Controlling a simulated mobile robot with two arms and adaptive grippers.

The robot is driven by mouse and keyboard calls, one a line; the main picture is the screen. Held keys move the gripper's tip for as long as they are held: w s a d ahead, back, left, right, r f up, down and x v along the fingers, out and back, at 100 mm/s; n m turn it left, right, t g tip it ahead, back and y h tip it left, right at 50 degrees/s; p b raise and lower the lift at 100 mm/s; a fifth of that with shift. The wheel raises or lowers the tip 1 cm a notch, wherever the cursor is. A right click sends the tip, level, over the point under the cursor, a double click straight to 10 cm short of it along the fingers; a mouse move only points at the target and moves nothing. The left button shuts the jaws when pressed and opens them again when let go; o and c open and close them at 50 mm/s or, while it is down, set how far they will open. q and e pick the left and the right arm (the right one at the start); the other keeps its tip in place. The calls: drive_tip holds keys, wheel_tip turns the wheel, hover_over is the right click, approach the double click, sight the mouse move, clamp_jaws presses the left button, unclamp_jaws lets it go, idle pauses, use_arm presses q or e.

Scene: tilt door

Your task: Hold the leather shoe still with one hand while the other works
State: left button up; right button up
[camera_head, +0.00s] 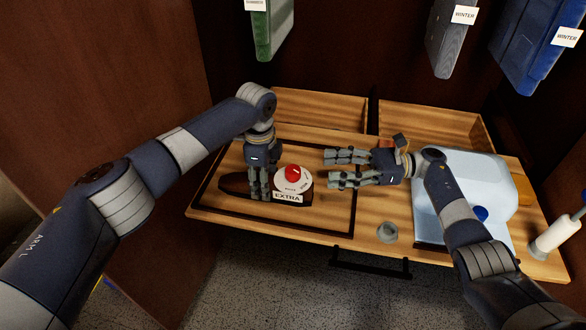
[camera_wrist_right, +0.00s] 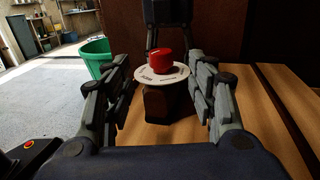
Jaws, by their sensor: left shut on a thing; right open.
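The dark brown leather shoe (camera_head: 233,184) lies on the wooden bench top at the left, partly hidden by my left gripper (camera_head: 259,194). The left gripper reaches down from above and is shut on the shoe. A red knob (camera_head: 292,172) on a white dial (camera_head: 306,183) sits at the right of the shoe, above an "EXTRA" label (camera_head: 287,197). My right gripper (camera_head: 328,169) is open and empty, its fingers pointing left toward the knob, with a gap. In the right wrist view the knob (camera_wrist_right: 162,60) and dial show between its fingers (camera_wrist_right: 158,82).
A pale blue machine (camera_head: 465,175) stands at the right under my right arm. A small grey cup (camera_head: 388,232) sits near the front edge. Open wooden bins (camera_head: 320,108) are behind. Green and blue "WINTER"-type cases (camera_head: 540,45) hang above.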

sight(293, 169)
drive_tip(key=a, duration=1)
drive_tip(key=shift+w+a, duration=0.25)
drive_tip(key=shift+a, duration=0.1)
drive_tip(key=c, duration=1.1)
